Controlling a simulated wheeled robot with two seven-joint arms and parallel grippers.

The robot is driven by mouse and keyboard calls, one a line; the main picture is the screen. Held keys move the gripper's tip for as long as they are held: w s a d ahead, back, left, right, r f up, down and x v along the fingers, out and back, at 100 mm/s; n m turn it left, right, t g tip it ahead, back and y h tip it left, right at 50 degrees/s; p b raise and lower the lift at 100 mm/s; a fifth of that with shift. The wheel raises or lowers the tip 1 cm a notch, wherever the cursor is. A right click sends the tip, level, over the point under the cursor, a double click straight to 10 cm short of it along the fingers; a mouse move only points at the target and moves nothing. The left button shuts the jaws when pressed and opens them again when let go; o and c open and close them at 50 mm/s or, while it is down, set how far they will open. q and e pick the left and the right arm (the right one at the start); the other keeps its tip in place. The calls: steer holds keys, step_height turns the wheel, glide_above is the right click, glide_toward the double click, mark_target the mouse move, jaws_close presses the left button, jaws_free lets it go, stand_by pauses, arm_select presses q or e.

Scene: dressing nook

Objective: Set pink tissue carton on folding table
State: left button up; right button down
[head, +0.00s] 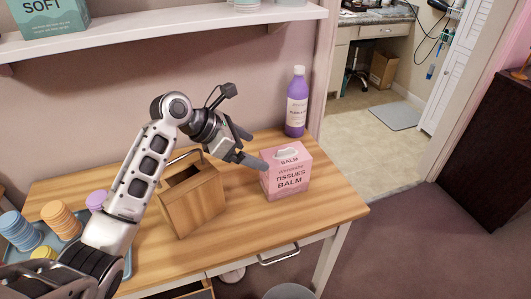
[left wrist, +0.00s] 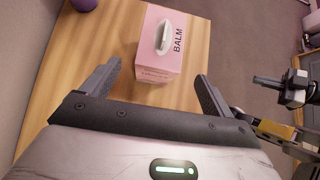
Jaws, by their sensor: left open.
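The pink tissue carton (head: 286,174) stands upright near the right end of a wooden-topped table (head: 262,222), with a white tissue showing at its top. My left gripper (head: 250,148) is open and empty, just left of the carton near its upper part. In the left wrist view the carton (left wrist: 168,48) lies ahead of the gripper (left wrist: 157,75), in line with the gap between the spread fingers. Whether they touch it, I cannot tell. I cannot tell whether this table is the folding table; no other clear one shows.
A purple bottle (head: 296,103) stands behind the carton. A brown wooden box with a handle (head: 196,203) stands left of it, close under my left arm. A blue tray (head: 126,265) with stacked colored pieces is at far left. A shelf (head: 170,33) hangs above.

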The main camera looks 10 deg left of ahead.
arm_select(q)
steer(key=v, duration=0.5)
stand_by(0.4)
